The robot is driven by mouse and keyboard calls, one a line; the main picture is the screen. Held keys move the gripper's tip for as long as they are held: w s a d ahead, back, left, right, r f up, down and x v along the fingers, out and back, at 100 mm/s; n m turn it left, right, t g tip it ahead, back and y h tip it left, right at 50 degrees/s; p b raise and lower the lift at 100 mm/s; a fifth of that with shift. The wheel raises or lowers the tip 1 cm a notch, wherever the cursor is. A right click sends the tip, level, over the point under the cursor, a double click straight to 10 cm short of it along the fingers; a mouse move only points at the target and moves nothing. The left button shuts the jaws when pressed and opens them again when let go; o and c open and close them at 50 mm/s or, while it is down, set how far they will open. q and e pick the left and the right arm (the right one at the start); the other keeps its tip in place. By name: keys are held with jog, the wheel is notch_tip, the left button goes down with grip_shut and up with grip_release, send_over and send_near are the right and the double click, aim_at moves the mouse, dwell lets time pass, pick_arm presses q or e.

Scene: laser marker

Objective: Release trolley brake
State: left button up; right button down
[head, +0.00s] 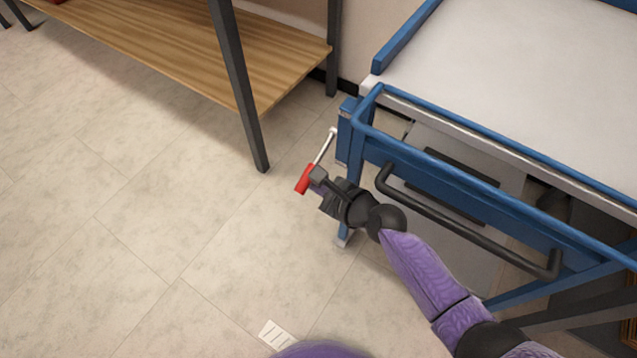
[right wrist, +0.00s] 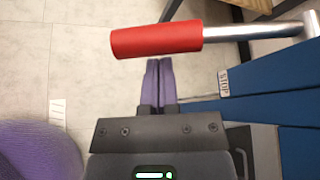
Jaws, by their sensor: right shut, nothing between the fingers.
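The brake lever is a metal rod with a red grip (head: 304,180), sticking out from the corner of the blue trolley (head: 440,158). In the right wrist view the red grip (right wrist: 157,39) lies across the picture, its metal rod running to the right. My right gripper (head: 319,190) is beside the red grip, at the trolley's left side. Its purple fingers (right wrist: 159,80) are shut together with nothing between them. The fingertips are close to the grip; I cannot tell whether they touch it. A small STOP label (right wrist: 223,80) shows on the blue frame. My left gripper is out of view.
A black handle bar (head: 460,222) runs along the trolley's near side. A wooden shelf (head: 170,50) with dark legs stands at the back left. The tiled floor (head: 130,200) to the left is clear except for a small white striped label (head: 277,335).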

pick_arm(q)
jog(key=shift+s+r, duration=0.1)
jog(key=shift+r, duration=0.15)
pick_arm(e)
jog(key=shift+s+a+r, duration=0.1)
jog(key=shift+a+r, duration=0.05)
jog(key=shift+r, duration=0.2)
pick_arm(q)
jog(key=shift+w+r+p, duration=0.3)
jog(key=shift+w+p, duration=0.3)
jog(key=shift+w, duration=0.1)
pick_arm(e)
jog(key=shift+s+a+r, duration=0.1)
jog(key=shift+s+r, duration=0.1)
jog(key=shift+r, duration=0.15)
